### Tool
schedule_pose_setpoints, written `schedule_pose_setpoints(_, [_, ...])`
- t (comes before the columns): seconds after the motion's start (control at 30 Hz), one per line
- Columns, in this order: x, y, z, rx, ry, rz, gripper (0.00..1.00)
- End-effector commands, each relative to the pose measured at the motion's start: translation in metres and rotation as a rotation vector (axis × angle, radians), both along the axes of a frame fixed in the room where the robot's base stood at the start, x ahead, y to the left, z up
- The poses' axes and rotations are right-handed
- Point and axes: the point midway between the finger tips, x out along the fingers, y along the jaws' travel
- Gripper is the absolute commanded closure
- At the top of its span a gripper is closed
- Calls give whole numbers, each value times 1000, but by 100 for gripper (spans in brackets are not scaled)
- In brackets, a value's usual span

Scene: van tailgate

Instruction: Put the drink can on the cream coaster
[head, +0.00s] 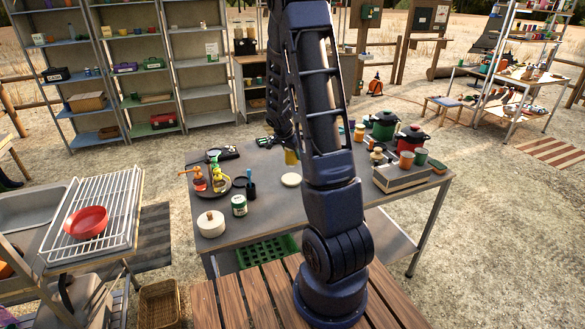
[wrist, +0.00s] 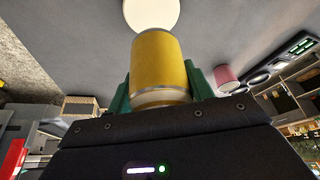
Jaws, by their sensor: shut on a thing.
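The drink can is a yellow cylinder with silvery rims. In the wrist view the can (wrist: 160,62) stands between the green fingers of my gripper (wrist: 161,88), which is shut on it. In the head view the can (head: 291,157) shows small beside my arm, over the back of the grey table. The cream coaster (head: 291,180) is a pale flat disc lying on the tabletop, with nothing seen on it. My arm hides part of the gripper in the head view.
Left on the grey table (head: 275,210) are a dark tray (head: 212,187) with bottles, a white pot (head: 211,224) and a green-and-white jar (head: 239,205). At right are a red pot (head: 410,139) and several cups. Bare tabletop surrounds the coaster's visible front.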

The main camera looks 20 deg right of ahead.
Motion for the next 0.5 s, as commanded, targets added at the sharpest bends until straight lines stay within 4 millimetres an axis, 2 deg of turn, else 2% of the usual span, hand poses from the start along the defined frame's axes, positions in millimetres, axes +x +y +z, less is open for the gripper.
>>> schedule_pose_setpoints(0.03, [0,0,-11,-1,4,1,70])
schedule_pose_setpoints(0.13, [0,0,-24,0,2,1,70])
schedule_pose_setpoints(0.37, [0,0,-35,0,0,1,70])
schedule_pose_setpoints(0.5, [0,0,-49,0,3,1,70])
